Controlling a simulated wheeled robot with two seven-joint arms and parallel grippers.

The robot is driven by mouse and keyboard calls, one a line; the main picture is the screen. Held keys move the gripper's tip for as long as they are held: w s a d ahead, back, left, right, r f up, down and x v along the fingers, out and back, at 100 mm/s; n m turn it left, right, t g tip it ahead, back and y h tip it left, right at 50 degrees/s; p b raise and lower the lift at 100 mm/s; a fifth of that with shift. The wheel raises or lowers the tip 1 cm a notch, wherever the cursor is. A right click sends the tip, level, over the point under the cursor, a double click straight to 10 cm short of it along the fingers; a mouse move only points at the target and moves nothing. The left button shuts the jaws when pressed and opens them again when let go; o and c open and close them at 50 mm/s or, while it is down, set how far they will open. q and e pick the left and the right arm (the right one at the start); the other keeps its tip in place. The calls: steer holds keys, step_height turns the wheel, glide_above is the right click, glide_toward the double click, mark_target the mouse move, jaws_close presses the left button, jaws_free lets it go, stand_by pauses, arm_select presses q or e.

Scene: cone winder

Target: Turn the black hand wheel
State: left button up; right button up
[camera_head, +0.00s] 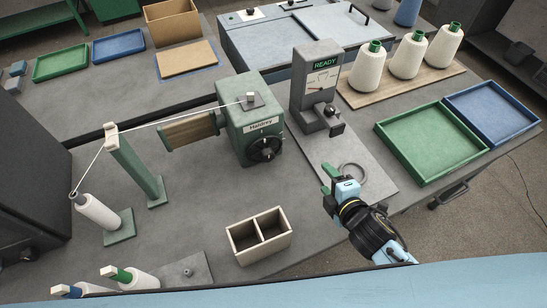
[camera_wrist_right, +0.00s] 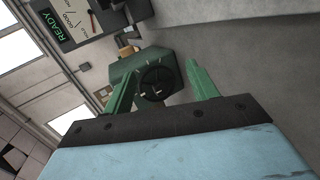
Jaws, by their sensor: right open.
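The black hand wheel (camera_head: 265,148) is on the front face of the green winder housing (camera_head: 240,120). It also shows in the right wrist view (camera_wrist_right: 158,83), between my green fingers and some way beyond them. My right gripper (camera_head: 328,178) is to the right of the wheel and nearer the front, apart from it. Its fingers are spread and empty in the right wrist view (camera_wrist_right: 162,85). My left gripper is not in view.
A grey tester with a READY display (camera_head: 325,64) stands right of the winder. A two-compartment wooden box (camera_head: 240,262) sits in front. A green tray (camera_head: 432,180) and blue tray (camera_head: 530,130) lie to the right. Yarn cones (camera_head: 405,60) stand behind. A thread post (camera_head: 135,165) is at left.

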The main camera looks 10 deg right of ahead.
mark_target(270, 157)
steer(key=w+a+f+n+y, duration=0.1)
steer(key=w+a+n+y, duration=0.1)
steer(key=w+a+n, duration=0.1)
steer(key=w+a+f+n+y, duration=0.1)
steer(key=w+a+n+y, duration=0.1)
steer(key=a+n, duration=0.3)
steer(key=w+a+f+n+y, duration=0.1)
steer(key=w+a+n+y, duration=0.1)
steer(key=w+a+n, duration=0.2)
steer(key=shift+w+a, duration=0.45)
steer(key=shift+w, duration=0.15)
